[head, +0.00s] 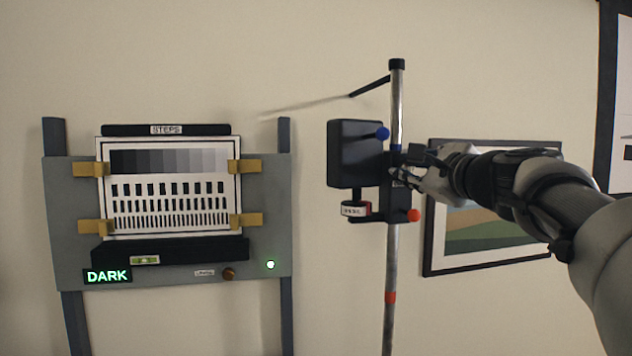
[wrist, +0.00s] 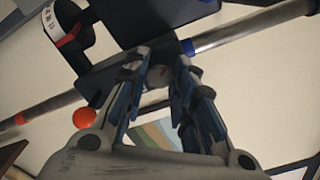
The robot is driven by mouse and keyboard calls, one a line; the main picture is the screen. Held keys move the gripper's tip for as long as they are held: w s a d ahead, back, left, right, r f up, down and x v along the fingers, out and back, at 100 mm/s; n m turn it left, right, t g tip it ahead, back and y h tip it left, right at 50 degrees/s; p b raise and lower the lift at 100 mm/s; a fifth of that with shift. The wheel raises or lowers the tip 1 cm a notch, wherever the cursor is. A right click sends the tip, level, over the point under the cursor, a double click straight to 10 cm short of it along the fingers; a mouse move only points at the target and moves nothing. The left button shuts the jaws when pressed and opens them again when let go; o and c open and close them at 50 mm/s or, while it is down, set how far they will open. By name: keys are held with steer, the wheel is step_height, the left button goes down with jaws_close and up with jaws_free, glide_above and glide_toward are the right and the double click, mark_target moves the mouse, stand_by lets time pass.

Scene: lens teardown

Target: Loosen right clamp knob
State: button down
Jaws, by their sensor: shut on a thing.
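A dark camera-like box (head: 355,153) sits on a black clamp carriage (head: 397,205) around an upright metal post (head: 391,265). My gripper (head: 402,172) reaches in from the right, against the carriage's right side. In the wrist view my gripper (wrist: 158,75) has its two fingers closed on a small greyish rounded piece, the right clamp knob (wrist: 158,78), mostly hidden by the fingers. The knob itself is hidden behind the gripper in the head view. An orange-red knob (head: 413,215) sits below my gripper, and it also shows in the wrist view (wrist: 85,118). A blue knob (head: 383,133) is above it.
A red-and-white labelled ring (head: 355,208) hangs under the box. A thin dark rod (head: 370,87) juts left near the post top. A framed picture (head: 485,240) hangs behind my arm. A grey test-chart stand (head: 270,220) with a lit DARK sign (head: 108,276) stands left.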

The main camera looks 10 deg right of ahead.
steer(key=n+b, duration=0.2)
steer(key=n, duration=0.1)
steer(key=n+b, duration=0.2)
steer(key=shift+f+n, duration=0.2)
steer(key=shift+n, duration=0.2)
steer(key=shift+r+n+b, duration=0.1)
steer(key=shift+n+b, duration=1.35)
steer(key=shift+n, duration=0.75)
steer(key=c, duration=1.3)
jaws_free()
steer(key=shift+c, duration=0.2)
steer(key=s, duration=0.7)
steer(key=shift+s+d, duration=0.15)
steer(key=shift+s, duration=0.15)
